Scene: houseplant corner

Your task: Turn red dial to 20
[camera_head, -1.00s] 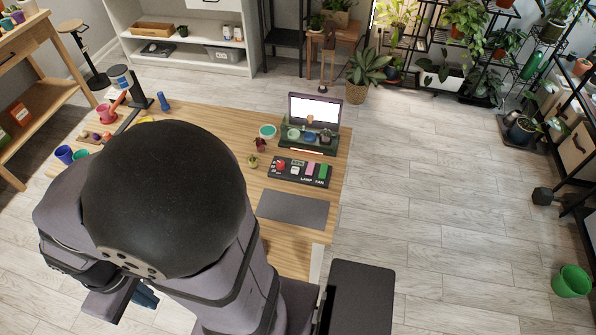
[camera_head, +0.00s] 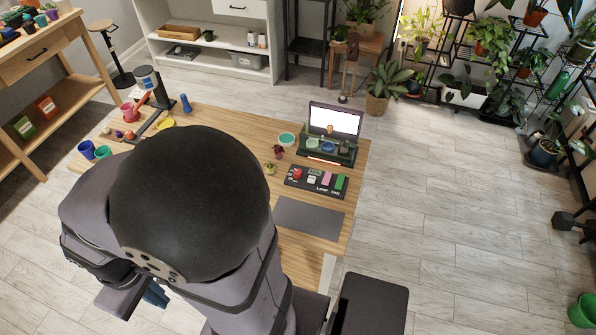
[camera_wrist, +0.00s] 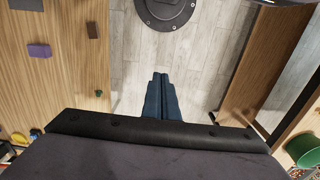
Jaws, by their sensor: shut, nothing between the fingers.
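The red dial (camera_head: 297,174) is a small round knob at the left end of a dark control panel (camera_head: 315,191) on the wooden table, in the head view. The panel also carries a small display and pink and green keys. The dial's setting is too small to read. My gripper (camera_wrist: 161,80) is shut and empty in the wrist view, its blue fingers together above the grey floor. In the head view my gripper's blue fingers (camera_head: 155,296) show at lower left, far from the panel. The dial is not in the wrist view.
A grey mat (camera_head: 309,217) lies in front. Cups, a blue bottle (camera_head: 185,103) and other items stand at the table's far left.

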